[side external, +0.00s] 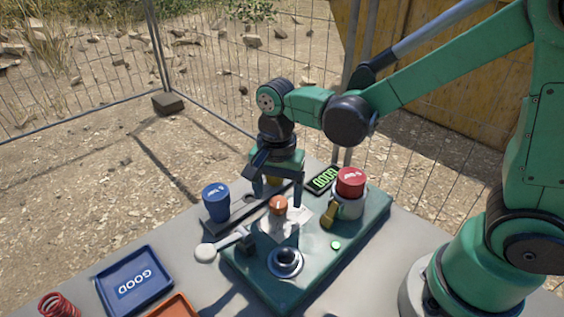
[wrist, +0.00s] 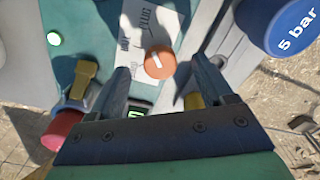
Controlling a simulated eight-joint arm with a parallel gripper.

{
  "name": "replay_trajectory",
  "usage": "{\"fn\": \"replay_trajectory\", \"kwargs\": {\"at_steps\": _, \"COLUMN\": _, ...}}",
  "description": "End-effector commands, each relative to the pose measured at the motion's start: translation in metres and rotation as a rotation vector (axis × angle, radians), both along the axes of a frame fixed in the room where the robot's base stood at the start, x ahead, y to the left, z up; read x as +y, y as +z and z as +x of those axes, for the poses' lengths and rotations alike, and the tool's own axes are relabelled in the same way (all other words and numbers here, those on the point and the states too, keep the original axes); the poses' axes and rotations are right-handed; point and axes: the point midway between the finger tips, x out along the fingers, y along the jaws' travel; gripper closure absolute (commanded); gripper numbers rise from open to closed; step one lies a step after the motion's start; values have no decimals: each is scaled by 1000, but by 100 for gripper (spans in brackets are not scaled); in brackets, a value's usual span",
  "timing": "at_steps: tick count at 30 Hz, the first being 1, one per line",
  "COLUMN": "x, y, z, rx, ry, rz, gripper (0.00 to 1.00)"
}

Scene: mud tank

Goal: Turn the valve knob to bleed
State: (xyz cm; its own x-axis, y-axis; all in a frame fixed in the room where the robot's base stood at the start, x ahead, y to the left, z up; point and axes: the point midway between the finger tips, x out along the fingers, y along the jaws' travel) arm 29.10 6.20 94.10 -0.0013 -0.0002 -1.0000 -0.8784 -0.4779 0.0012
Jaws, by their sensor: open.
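The valve knob (side external: 278,205) is a small orange disc with a short white line on top. It sits over a white printed label on the green unit (side external: 335,250). In the wrist view the knob (wrist: 160,62) lies between and just beyond my fingertips. My gripper (side external: 278,198) points down over the knob, open, with one finger to each side. It shows open in the wrist view too (wrist: 161,68), with gaps on both sides of the knob. Whether the tips are level with it is unclear.
A blue cylinder (side external: 216,201) stands left of the knob. A red-capped cylinder (side external: 350,183) and brass part (side external: 329,215) stand right, near a green digital display (side external: 323,178). A white-ended lever (side external: 207,252) and round port (side external: 285,261) are in front. A blue GOOD tray (side external: 135,281) lies front left.

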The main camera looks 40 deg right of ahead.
Motion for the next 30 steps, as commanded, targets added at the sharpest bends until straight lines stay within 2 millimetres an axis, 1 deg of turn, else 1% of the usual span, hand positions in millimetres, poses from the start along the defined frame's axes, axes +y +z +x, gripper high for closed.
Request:
{"fn": "replay_trajectory", "kwargs": {"at_steps": 3, "x": 0, "y": -11, "z": 0, "rx": -1, "ry": 0, "rz": 0, "gripper": 26}}
{"fn": "replay_trajectory", "kwargs": {"at_steps": 6, "x": 0, "y": -15, "z": 0, "rx": -1, "ry": 1, "rz": 0, "gripper": 26}}
{"fn": "replay_trajectory", "kwargs": {"at_steps": 14, "x": 0, "y": -17, "z": 0, "rx": -1, "ry": 1, "rz": 0, "gripper": 26}}
{"fn": "replay_trajectory", "kwargs": {"at_steps": 15, "x": 0, "y": -17, "z": 0, "rx": -1, "ry": 1, "rz": 0, "gripper": 32}}
{"fn": "replay_trajectory", "kwargs": {"at_steps": 17, "x": 0, "y": -17, "z": 0, "rx": -1, "ry": 1, "rz": 0, "gripper": 49}}
{"fn": "replay_trajectory", "kwargs": {"at_steps": 18, "x": 0, "y": -17, "z": 0, "rx": -1, "ry": 1, "rz": 0, "gripper": 60}}
{"fn": "replay_trajectory", "kwargs": {"at_steps": 20, "x": 0, "y": -17, "z": 0, "rx": -1, "ry": 1, "rz": 0, "gripper": 77}}
{"fn": "replay_trajectory", "kwargs": {"at_steps": 21, "x": 0, "y": -17, "z": 0, "rx": -1, "ry": 1, "rz": 0, "gripper": 89}}
{"fn": "replay_trajectory", "kwargs": {"at_steps": 22, "x": 0, "y": -17, "z": 0, "rx": -1, "ry": 1, "rz": 0, "gripper": 97}}
{"fn": "replay_trajectory", "kwargs": {"at_steps": 23, "x": 0, "y": -17, "z": 0, "rx": -1, "ry": 1, "rz": 0, "gripper": 100}}
{"fn": "replay_trajectory", "kwargs": {"at_steps": 30, "x": 0, "y": -16, "z": 0, "rx": -1, "ry": 17, "rz": 0, "gripper": 100}}
